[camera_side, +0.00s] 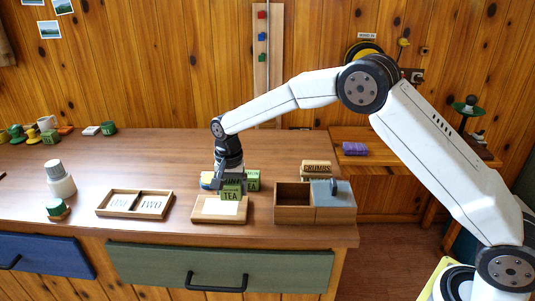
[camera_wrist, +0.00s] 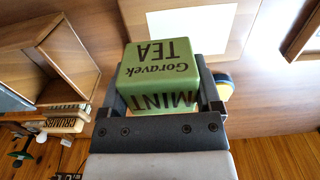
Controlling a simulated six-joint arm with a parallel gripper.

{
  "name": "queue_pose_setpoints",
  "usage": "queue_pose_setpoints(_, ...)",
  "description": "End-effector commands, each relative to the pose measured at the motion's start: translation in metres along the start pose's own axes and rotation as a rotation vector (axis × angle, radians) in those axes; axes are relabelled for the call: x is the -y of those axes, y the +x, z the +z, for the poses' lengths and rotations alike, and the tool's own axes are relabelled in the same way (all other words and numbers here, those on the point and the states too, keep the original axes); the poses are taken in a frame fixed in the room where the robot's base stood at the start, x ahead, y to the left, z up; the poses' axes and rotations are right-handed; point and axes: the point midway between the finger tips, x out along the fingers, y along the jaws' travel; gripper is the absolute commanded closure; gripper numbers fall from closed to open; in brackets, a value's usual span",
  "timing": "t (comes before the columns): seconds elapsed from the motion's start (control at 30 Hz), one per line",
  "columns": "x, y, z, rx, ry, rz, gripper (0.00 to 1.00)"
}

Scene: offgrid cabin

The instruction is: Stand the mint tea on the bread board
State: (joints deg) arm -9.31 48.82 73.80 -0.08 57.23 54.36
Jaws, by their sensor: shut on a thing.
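The mint tea is a green box (camera_side: 232,192) with dark lettering. The wrist view shows "Goravek TEA" and "MINT" on it (camera_wrist: 158,75). My gripper (camera_side: 229,184) is shut on it, with one finger on each side in the wrist view (camera_wrist: 160,105). The bread board (camera_side: 204,217) is a low wooden slab with a pale sheet on top, near the counter's front edge. The tea overlaps the board's back part in the side view. I cannot tell whether it touches the board.
Another green box (camera_side: 253,180) stands just behind the tea. A blue and yellow round thing (camera_wrist: 224,86) is close beside my gripper. A wooden box (camera_side: 293,214) with a blue-grey lid stands right of the board. A divided tray (camera_side: 99,210) is at left.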

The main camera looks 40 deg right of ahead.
Motion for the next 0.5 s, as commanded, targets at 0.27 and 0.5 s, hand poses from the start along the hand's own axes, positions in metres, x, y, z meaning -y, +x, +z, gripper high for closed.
queue_pose_setpoints(0.27,0.002,0.003,-0.001,0.0,0.0,0.0,0.76)
queue_pose_setpoints(0.5,0.005,0.018,-0.004,0.002,0.0,0.003,0.76)
